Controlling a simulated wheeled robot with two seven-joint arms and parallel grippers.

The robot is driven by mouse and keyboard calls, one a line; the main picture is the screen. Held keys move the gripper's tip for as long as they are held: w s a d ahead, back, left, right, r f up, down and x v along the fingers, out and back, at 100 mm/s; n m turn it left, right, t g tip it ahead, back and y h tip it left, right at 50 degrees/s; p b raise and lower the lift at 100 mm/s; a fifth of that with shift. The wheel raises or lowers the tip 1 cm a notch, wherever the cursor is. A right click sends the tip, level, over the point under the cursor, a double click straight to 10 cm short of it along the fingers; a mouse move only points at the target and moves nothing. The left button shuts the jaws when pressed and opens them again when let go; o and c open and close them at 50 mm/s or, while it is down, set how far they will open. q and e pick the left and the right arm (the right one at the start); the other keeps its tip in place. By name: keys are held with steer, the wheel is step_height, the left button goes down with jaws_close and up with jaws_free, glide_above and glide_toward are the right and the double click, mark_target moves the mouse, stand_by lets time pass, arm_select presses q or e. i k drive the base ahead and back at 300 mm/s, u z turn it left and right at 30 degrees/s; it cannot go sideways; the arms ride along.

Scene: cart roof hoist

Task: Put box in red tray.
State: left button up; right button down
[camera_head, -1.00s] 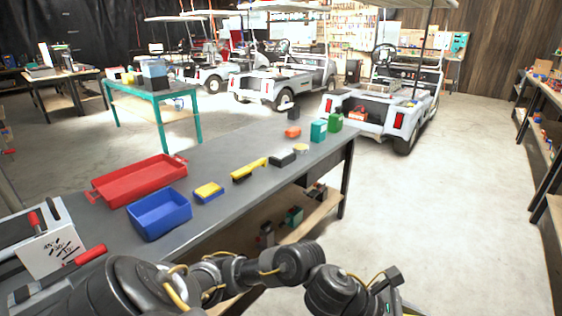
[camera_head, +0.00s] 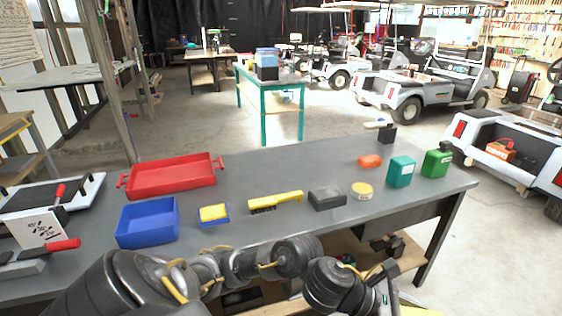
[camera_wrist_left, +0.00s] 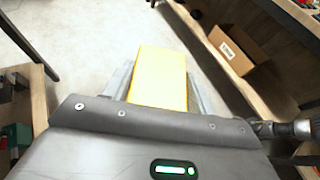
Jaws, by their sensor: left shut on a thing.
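The red tray (camera_head: 172,178) lies on the grey workbench at the left, with handles at its ends, and looks empty. My left arm crosses the bottom of the head view, and its gripper is mostly cut off at the lower edge. In the left wrist view my left gripper (camera_wrist_left: 160,90) is shut on a yellow box (camera_wrist_left: 160,72), one finger on each side. A bit of yellow (camera_head: 418,311) also shows at the bottom of the head view. The held box is off the bench, in front of its near edge. My right gripper is not visible.
On the workbench (camera_head: 290,165) are a blue bin (camera_head: 147,222), a yellow-and-blue sponge (camera_head: 214,214), a yellow brush (camera_head: 275,201), a black box (camera_head: 327,197), a yellow tin (camera_head: 362,190), and teal (camera_head: 401,172) and green (camera_head: 437,162) containers. A cardboard box (camera_wrist_left: 238,50) sits on a shelf.

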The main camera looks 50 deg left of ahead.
mark_target(173, 174)
steer(key=u, duration=0.9)
steer(key=i, duration=0.9)
steer(key=u, duration=0.75)
